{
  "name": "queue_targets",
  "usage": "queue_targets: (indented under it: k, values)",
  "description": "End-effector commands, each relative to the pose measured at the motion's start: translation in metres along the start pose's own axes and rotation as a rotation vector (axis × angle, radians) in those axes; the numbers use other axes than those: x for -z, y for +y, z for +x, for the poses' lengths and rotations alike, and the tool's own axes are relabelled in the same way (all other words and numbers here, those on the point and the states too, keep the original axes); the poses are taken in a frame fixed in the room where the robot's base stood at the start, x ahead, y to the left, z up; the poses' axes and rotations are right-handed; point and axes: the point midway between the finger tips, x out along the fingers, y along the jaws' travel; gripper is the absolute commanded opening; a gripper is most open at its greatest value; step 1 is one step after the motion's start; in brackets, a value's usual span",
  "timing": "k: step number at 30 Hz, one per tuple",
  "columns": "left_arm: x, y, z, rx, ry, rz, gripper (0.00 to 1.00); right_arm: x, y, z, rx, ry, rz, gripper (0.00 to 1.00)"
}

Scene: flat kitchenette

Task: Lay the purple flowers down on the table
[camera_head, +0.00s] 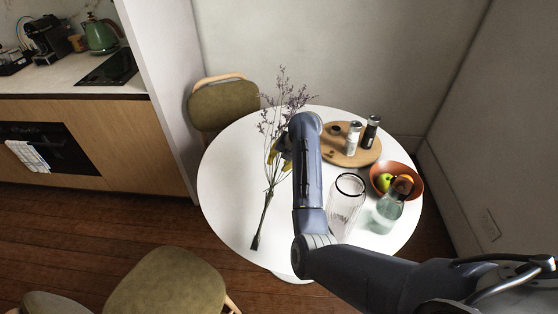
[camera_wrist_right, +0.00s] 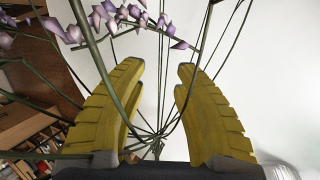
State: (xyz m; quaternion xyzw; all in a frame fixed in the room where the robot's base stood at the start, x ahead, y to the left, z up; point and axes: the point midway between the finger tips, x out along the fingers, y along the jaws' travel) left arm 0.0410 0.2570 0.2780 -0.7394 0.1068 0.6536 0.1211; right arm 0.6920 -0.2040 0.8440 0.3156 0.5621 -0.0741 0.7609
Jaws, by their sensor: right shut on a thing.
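The purple flowers (camera_head: 266,207) are a long, thin bunch with green stems and small purple blossoms, seen over the left half of the round white table (camera_head: 226,190). The blossoms point to the back, and the dark stem end points to the front left. My right gripper (camera_head: 279,160) is shut on the stems around their middle, partly hidden behind my arm. In the right wrist view, stems of the flowers (camera_wrist_right: 103,62) pass around and between the yellow fingers of the gripper (camera_wrist_right: 160,68). I cannot tell whether the stems touch the table. My left gripper is not in view.
A clear, dark-rimmed glass vase (camera_head: 345,205) stands right of my arm, beside a glass jug (camera_head: 388,210) and an orange fruit bowl (camera_head: 414,190). A wooden board (camera_head: 360,158) holds shakers at the back. The table's left side is clear. Chairs (camera_head: 222,104) stand around.

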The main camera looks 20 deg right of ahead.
Motion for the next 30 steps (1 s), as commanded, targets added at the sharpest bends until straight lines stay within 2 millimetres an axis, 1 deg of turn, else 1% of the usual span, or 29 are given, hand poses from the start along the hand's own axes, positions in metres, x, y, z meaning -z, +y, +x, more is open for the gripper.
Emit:
queue_targets:
  k: [8,9,14,15,24,26,30]
  values:
    - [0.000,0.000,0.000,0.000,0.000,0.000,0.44,0.000,0.000,0.000,0.000,0.000,0.000,0.02]
    - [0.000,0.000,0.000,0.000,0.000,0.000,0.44,0.000,0.000,0.000,0.000,0.000,0.000,0.39]
    - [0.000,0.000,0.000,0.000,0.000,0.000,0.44,0.000,0.000,0.000,-0.001,0.000,0.000,0.57]
    - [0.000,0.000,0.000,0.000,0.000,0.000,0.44,0.000,0.000,0.000,0.000,0.000,0.000,0.59]
    - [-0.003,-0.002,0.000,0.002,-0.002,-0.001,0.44,0.000,0.000,-0.001,-0.001,0.000,0.000,0.59]
    - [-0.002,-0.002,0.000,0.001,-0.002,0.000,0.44,0.000,0.001,-0.004,-0.002,-0.001,0.000,0.59]
    - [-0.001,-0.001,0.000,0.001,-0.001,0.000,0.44,0.000,0.001,-0.017,-0.002,-0.001,0.000,0.59]
